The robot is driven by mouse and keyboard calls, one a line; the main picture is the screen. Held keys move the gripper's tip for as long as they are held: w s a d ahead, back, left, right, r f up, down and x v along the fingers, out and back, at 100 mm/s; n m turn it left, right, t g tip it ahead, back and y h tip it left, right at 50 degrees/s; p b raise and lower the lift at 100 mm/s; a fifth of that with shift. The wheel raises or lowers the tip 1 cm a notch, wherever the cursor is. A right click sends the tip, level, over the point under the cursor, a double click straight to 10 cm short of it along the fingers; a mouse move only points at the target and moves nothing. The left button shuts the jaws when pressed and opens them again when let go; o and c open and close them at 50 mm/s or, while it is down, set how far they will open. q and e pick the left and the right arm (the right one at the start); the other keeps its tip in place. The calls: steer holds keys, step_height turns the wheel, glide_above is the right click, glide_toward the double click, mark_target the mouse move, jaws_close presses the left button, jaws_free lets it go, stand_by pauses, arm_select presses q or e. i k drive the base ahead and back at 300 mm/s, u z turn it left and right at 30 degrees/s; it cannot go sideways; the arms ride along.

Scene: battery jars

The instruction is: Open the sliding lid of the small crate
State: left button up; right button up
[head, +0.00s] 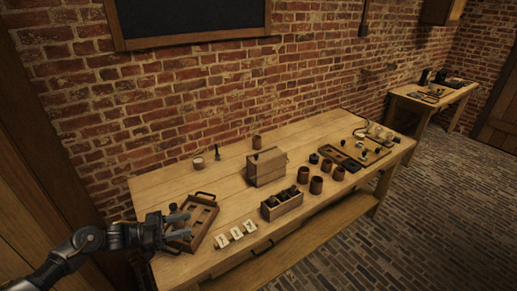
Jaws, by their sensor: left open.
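A small closed wooden crate (266,168) stands upright near the middle of the wooden table. Its top looks covered, with a small dark spot at the upper left; I cannot make out the lid's edges. My right gripper is out of view.
The tray (208,209) has dark handles. An open box (297,204) with dark jars stands in front of the crate; white cards (236,233) lie left of it. Several brown jars (316,185) stand to the right. The table (170,187) is bare behind the tray.

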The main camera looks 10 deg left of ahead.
mark_target(257, 157)
steer(key=i, duration=1.6)
